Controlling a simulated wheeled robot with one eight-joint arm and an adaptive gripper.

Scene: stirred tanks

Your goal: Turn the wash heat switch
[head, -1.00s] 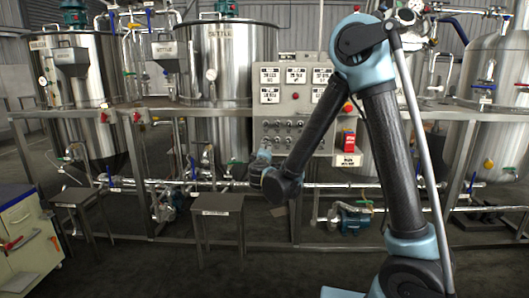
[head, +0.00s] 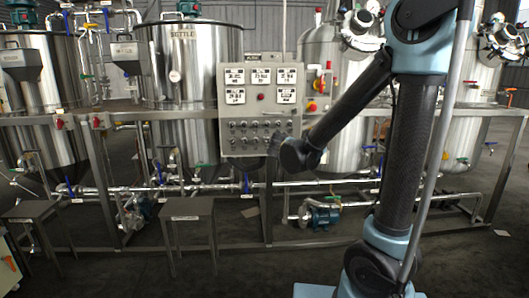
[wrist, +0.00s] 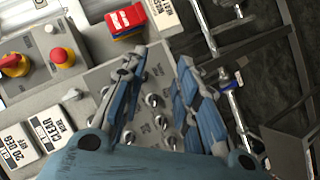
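The grey control panel (head: 260,105) stands in front of the tanks, with white displays above rows of small switches (head: 257,130). In the wrist view, several black-and-silver rotary switches (wrist: 152,100) show on the panel face, partly hidden by my fingers. Their labels are too small to read, so I cannot tell which is the wash heat switch. My gripper (wrist: 160,60) is open, its two blue-grey fingers spread with nothing between them. It points at the panel near the switches; I cannot tell whether it touches. In the head view its end is near the panel's lower right.
A pipe frame (head: 350,187) runs along the tanks. A small table (head: 187,208) and a pump (head: 322,216) stand low in front.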

